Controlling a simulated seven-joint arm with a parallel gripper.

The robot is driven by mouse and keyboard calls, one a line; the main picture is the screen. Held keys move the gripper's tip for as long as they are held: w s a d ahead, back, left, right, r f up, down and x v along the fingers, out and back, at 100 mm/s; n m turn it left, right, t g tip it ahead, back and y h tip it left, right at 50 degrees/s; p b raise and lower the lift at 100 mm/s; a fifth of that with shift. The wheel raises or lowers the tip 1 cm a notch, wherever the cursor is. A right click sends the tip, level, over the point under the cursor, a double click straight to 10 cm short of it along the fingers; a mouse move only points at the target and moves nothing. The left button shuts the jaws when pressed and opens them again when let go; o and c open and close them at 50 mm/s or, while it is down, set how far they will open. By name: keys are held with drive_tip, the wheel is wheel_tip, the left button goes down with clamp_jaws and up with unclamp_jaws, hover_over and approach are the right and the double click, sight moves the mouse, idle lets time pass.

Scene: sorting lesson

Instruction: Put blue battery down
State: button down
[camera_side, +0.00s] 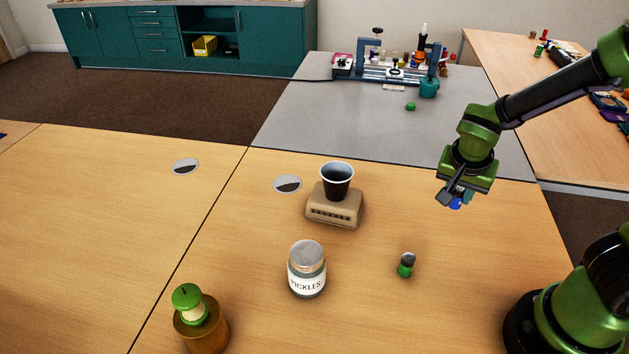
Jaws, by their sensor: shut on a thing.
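My gripper (452,199) is at the right of the side view, above the wooden table (480,300). It is shut on the blue battery (456,204), which shows as a small blue piece below the jaws. The jaws and gripper body hide much of it. The battery looks held above the tabletop, clear of other objects. A green battery with a grey top (406,265) stands upright on the table, below and left of my gripper.
A dark cup (337,182) stands on a beige box (335,212). A pickles jar (307,270) and a brown jar with a green top (200,325) stand nearer. Two flat discs (287,184) (185,167) lie left. The table's right part has free room.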

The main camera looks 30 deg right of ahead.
drive_tip(key=m, duration=0.2)
drive_tip(key=s+g, duration=0.1)
drive_tip(key=shift+d+r+m+h, duration=0.25)
drive_tip(key=shift+m+h, duration=0.05)
drive_tip(key=shift+m, duration=0.4)
drive_tip(key=shift+s+f, duration=0.15)
drive_tip(key=shift+f, duration=3.85)
drive_tip(key=c, duration=0.9)
unclamp_jaws()
drive_tip(key=shift+f, duration=0.1)
